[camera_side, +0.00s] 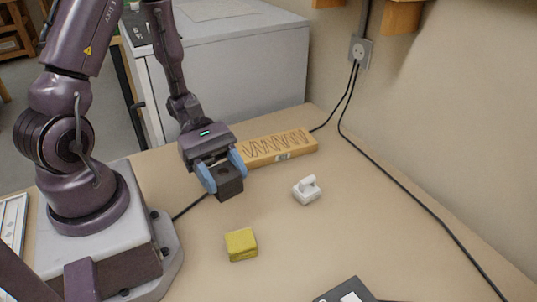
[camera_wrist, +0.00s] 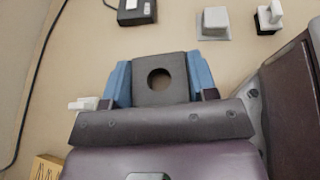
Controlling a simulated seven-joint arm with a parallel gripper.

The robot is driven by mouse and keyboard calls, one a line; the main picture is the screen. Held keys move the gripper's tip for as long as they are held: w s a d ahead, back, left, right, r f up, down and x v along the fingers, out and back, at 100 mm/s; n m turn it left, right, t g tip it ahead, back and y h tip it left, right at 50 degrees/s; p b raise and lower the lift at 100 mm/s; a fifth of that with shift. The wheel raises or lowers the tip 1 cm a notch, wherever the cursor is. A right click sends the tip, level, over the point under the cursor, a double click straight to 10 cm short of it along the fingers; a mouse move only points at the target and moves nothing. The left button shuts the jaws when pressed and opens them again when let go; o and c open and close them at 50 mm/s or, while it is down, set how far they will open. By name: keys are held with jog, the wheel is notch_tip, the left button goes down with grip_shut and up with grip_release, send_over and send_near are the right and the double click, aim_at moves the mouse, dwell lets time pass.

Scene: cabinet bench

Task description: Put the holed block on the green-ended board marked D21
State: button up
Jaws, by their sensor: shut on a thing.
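The holed block (camera_side: 230,188) is dark grey with a round hole through its face. My gripper (camera_side: 221,176) is shut on it, a blue finger on each side, and holds it over the bench beside the near-left end of a board. In the wrist view the block (camera_wrist: 148,97) sits between the blue fingers (camera_wrist: 160,84). A wooden board (camera_side: 280,147) with dark zigzag lines and a small pale label lies behind and right of my gripper; its corner shows in the wrist view (camera_wrist: 46,168). No green end shows, and I cannot read the label.
A dark box (camera_side: 345,291) lies at the front edge of the view. A black cable (camera_side: 400,185) runs along the right. The bench between is clear.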

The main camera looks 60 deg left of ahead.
jog(key=w+a+r+n+t+y, duration=0.1)
jog(key=w+a+n+t+y, duration=0.35)
jog(key=a+n+t, duration=0.2)
jog(key=w+a+r+n+t+y, duration=0.2)
jog(key=w+a+n+t+y, duration=0.3)
jog(key=a, duration=0.3)
jog(key=h, duration=0.1)
send_over(277, 143)
jog(key=shift+n+g, duration=0.25)
jog(key=shift+n, duration=0.1)
jog(key=f, duration=0.9)
jog(key=shift+s+d+f, duration=0.1)
jog(key=shift+s+f, duration=0.25)
jog(key=shift+w+f, duration=0.15)
jog(key=shift+f, duration=0.8)
jog(key=shift+w+f, duration=0.15)
jog(key=shift+f, duration=0.75)
jog(key=o, duration=0.9)
jog(key=shift+f, duration=0.1)
